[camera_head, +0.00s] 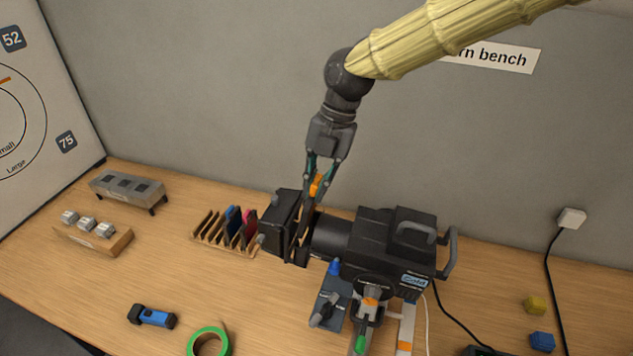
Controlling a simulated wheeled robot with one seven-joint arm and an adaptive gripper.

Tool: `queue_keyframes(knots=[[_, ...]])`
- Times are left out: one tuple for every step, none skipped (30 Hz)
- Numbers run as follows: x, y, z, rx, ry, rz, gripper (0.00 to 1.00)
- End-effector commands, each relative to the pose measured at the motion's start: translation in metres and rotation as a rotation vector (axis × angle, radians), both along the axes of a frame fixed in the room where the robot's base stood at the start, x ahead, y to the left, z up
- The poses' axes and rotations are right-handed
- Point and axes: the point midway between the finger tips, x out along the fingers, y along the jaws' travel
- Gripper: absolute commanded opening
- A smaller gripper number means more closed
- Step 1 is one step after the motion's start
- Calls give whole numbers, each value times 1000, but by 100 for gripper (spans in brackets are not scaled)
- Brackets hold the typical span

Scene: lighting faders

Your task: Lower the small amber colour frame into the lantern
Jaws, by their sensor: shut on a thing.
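The lantern (385,236) is a black stage light lying along the bench, with its square front part (283,218) to the left. My gripper (315,184) points down above the gap between that front part and the barrel. It is shut on the small amber colour frame (318,186), of which a little orange shows between the fingers. The frame looks nearly edge-on. Its lower part blends with the dark fingers and lantern, so I cannot tell whether it has entered the slot.
A wooden rack (211,232) with blue and red frames stands left of the lantern. A blue torch (152,316) and green tape roll (207,342) lie in front. Tools (362,318) crowd the lantern's near side. Grey blocks (87,224) sit far left. Cables run at right.

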Motion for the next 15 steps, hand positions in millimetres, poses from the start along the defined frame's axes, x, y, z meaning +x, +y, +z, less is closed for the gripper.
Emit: queue_keyframes(knots=[[0,0,0,0,0,0,0],[0,0,0,0,0,1,0],[0,0,0,0,0,1,0],[0,0,0,0,0,0,0],[0,0,0,0,0,0,0],[0,0,0,0,0,0,0],[0,0,0,0,0,0,0],[0,0,0,0,0,0,0],[0,0,0,-2,1,0,0],[0,0,0,-4,1,1,0],[0,-1,0,-7,2,1,0],[0,-1,-1,-11,4,1,0],[0,-1,-1,-16,6,1,0],[-1,-2,-1,-22,8,1,0],[-1,-3,-2,-31,10,1,0]])
